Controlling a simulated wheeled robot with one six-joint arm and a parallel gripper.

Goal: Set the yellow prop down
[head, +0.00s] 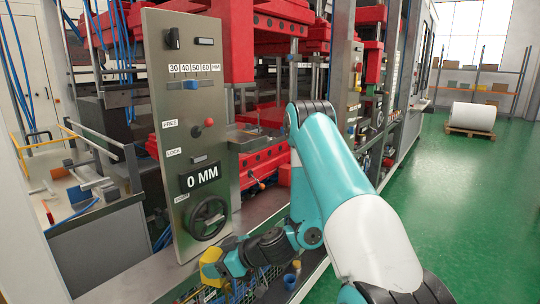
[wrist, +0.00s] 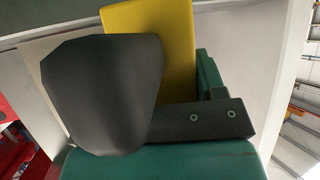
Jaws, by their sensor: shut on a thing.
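The yellow prop (head: 210,264) is at the end of my arm in the head view, low in front of the panel's foot. My gripper (head: 228,262) is shut on it. In the wrist view the yellow prop (wrist: 152,35) is a flat yellow piece standing up between the dark fingers of my gripper (wrist: 155,115). Its lower part is hidden behind the nearer finger. I cannot tell whether the prop touches anything below it.
A grey control panel (head: 187,90) with a "0 MM" display (head: 201,176) and a black handwheel (head: 207,219) stands just behind my gripper. Red machine parts (head: 270,159) are behind it. A cluttered bench (head: 90,208) is at left. Green floor (head: 458,190) is open at right.

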